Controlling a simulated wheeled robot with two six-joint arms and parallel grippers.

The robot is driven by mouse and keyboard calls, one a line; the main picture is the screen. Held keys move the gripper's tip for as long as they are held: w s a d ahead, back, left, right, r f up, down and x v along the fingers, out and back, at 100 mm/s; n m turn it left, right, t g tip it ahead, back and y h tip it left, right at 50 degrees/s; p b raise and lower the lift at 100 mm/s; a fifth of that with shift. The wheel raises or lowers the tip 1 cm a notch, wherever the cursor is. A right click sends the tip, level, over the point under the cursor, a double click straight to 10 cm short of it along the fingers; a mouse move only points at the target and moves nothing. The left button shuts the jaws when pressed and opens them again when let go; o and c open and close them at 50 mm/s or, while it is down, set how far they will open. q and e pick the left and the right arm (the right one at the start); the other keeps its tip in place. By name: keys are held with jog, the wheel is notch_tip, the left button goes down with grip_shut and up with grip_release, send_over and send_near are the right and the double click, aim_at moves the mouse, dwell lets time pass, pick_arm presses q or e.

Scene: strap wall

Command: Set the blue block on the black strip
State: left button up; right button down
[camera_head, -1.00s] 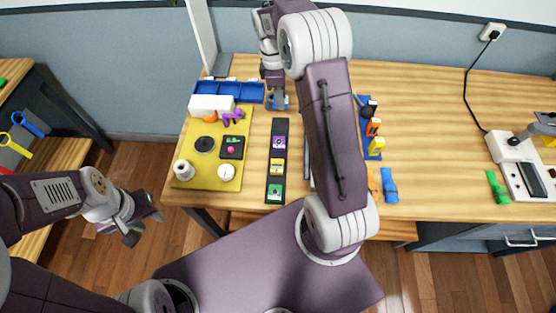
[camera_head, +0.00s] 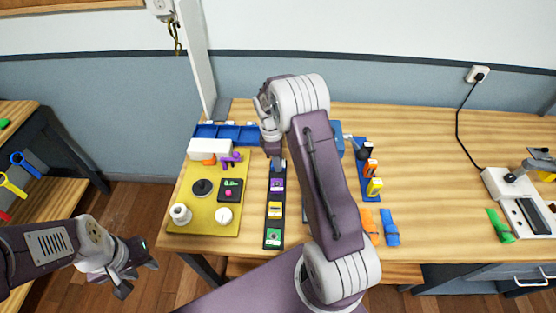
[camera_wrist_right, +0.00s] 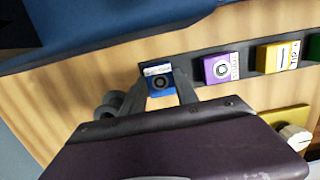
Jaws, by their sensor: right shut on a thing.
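The black strip (camera_head: 264,212) lies on the table with a purple block (camera_head: 277,185), a yellow block (camera_head: 275,210) and a green block (camera_head: 273,236) along it. My right gripper (camera_head: 278,165) is at the strip's far end, partly hidden by its own arm. In the right wrist view it is shut on the blue block (camera_wrist_right: 161,84), which is at the strip's end beside the purple block (camera_wrist_right: 221,69), with a gap between them. I cannot tell whether the blue block touches the strip. My left gripper (camera_head: 136,271) is open and empty, off the table at the left.
A yellow board (camera_head: 186,190) with knobs and a small display lies left of the strip. Blue bins (camera_head: 228,134) stand behind it. A blue rack (camera_head: 366,184) with orange and yellow pieces is to the right of my right arm.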

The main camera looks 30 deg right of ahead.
jog(key=shift+f, duration=0.1)
jog(key=c, duration=0.9)
grip_release()
jog(key=shift+s, duration=0.1)
notch_tip(320, 180, up, 12)
jog(key=a, duration=0.1)
jog(key=s+a+f+m, duration=0.1)
jog(key=s+a+m, duration=0.2)
jog(key=s, duration=0.3)
jog(key=s+a+f+m+t+y, duration=0.1)
jog(key=s+a+m, duration=0.2)
jog(key=s+m, duration=0.2)
jog(key=s+a+f+m, duration=0.1)
jog(key=s+a+m, duration=0.3)
jog(key=s, duration=0.3)
jog(key=shift+s+f+t, duration=0.2)
jog(key=shift+f+t, duration=0.2)
